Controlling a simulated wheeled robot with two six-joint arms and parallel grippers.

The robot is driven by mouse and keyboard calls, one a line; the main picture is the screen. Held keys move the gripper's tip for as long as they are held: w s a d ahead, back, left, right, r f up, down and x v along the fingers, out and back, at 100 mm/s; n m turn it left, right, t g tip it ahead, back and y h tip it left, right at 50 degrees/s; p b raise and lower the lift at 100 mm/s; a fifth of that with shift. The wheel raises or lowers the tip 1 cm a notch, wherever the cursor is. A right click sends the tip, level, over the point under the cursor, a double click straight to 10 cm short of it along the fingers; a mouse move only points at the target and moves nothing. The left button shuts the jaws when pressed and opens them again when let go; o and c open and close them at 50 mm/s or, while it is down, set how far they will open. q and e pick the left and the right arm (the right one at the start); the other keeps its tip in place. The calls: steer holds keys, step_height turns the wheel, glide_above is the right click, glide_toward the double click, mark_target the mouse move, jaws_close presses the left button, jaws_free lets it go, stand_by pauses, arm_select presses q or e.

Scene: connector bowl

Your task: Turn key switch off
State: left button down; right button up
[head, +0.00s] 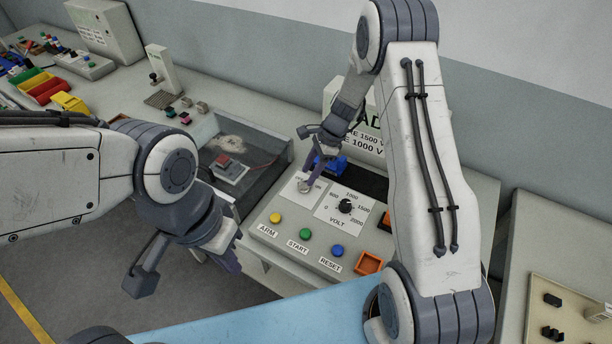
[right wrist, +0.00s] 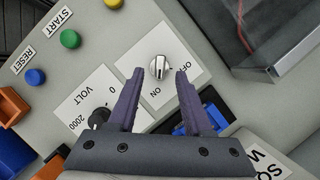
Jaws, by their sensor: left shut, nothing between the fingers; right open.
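The key switch is a silver knob (right wrist: 159,67) on a white plate marked OFF and ON. In the right wrist view its raised grip runs roughly up and down, its lower end towards the ON label (right wrist: 155,91). The OFF label (right wrist: 189,69) is to its right. It shows small in the head view (head: 304,187). My right gripper (right wrist: 159,71) is open, its purple fingertips to either side of the knob in the picture; I cannot tell whether they touch it. My left gripper (head: 232,265) is shut and empty, low at the panel's left front edge.
The panel has a black VOLT dial (head: 345,206) and yellow (head: 275,218), green (head: 305,234) and blue (head: 337,250) buttons. A blue part (head: 331,164) lies behind the switch. A clear-covered box (head: 247,150) is left of it. An orange tray (head: 368,263) sits at front right.

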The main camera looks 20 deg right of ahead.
mark_target(304, 182)
steer(key=shift+x, duration=1.65)
steer(key=shift+c, duration=0.3)
jaws_close()
